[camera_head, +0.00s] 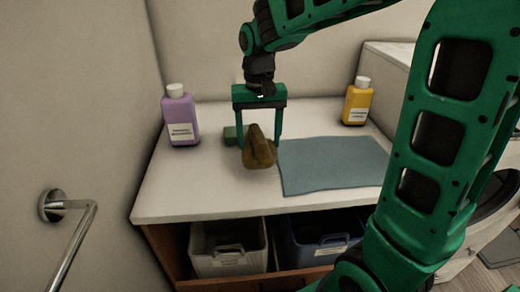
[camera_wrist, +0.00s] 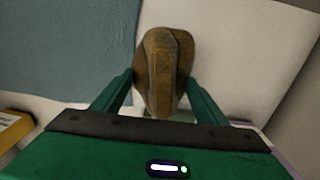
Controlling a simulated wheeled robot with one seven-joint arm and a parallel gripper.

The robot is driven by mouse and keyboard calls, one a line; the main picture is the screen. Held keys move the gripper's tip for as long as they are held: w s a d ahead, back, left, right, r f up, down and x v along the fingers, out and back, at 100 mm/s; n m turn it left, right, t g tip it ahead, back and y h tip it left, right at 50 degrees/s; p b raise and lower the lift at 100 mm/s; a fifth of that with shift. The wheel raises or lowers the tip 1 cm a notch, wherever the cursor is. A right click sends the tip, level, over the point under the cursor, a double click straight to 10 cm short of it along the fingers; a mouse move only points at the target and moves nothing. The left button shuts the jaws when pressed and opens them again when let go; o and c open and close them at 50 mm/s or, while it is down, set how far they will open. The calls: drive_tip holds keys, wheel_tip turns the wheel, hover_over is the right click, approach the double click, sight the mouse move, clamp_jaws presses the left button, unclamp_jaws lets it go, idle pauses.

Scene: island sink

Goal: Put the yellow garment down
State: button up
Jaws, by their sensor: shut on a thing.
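The yellow garment (camera_head: 258,151) looks brownish-yellow and bunched in the head view. It hangs between the fingers of my gripper (camera_head: 260,142) over the white counter, just left of the blue-grey mat. In the wrist view the garment (camera_wrist: 162,70) shows as a folded lump between the two green fingers of my gripper (camera_wrist: 160,95). My gripper is shut on it and points down. I cannot tell whether the garment's lower end touches the counter.
A blue-grey mat (camera_head: 330,165) lies on the white counter (camera_head: 205,190). A purple bottle (camera_head: 180,116) stands left, a yellow bottle (camera_head: 357,102) right. A white bin (camera_head: 228,248) and dark blue bin (camera_head: 318,242) are below. The counter's front left is clear.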

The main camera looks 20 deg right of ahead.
drive_tip(key=shift+w+d+f, duration=0.3)
drive_tip(key=shift+d+f, duration=0.1)
drive_tip(key=shift+d, duration=0.2)
drive_tip(key=shift+f, duration=2.05)
drive_tip(key=o, duration=1.2)
wheel_tip(320, 180, up, 12)
drive_tip(key=shift+r, duration=0.1)
